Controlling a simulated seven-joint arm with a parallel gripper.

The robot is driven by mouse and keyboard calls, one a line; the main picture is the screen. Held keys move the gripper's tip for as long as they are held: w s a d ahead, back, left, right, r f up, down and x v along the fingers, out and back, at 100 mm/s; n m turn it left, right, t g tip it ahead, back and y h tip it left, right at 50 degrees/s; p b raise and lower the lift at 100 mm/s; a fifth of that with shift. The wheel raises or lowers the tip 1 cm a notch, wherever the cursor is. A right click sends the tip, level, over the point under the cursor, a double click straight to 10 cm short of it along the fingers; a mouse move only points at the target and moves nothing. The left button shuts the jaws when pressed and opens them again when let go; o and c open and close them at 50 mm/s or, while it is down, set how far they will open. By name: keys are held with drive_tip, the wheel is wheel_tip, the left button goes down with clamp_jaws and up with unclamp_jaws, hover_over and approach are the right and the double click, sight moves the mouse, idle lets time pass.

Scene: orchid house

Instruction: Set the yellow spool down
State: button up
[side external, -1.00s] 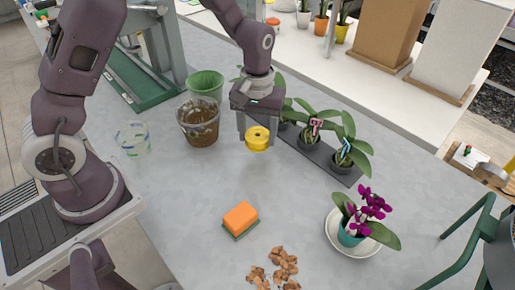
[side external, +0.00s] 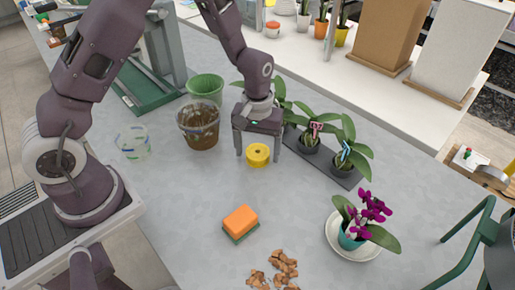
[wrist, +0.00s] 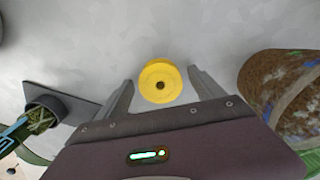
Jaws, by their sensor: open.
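The yellow spool (side external: 258,155) stands on the grey table, its round end with the centre hole facing up. In the wrist view the spool (wrist: 160,80) lies between my two fingers, with a gap on each side. My gripper (side external: 258,152) is open around the spool, pointing down, its fingertips close to the table. In the wrist view my gripper (wrist: 160,78) touches nothing that I can make out.
A brown-filled clear pot (side external: 199,128) and a green pot (side external: 205,88) stand left of my gripper. A dark tray (side external: 330,172) with potted orchids is close on the right. An orange sponge (side external: 240,219) lies in front. The table between is clear.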

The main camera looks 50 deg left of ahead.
sight(257, 152)
wheel_tip(257, 152, up, 13)
drive_tip(key=s+r+m+t, duration=0.2)
drive_tip(key=s+r+m, duration=0.1)
drive_tip(key=s+r, duration=0.6)
drive_tip(key=s+r+m+t, duration=0.1)
drive_tip(key=s+r+m, duration=0.1)
drive_tip(key=s, duration=0.4)
drive_tip(key=s+a+r+m+t, duration=0.1)
drive_tip(key=s+r+t, duration=0.1)
drive_tip(key=s, duration=0.5)
drive_tip(key=shift+a+m+t, duration=0.25)
drive_tip(key=shift+m+t, duration=0.05)
drive_tip(key=shift+m, duration=0.1)
drive_tip(key=shift+s, duration=0.1)
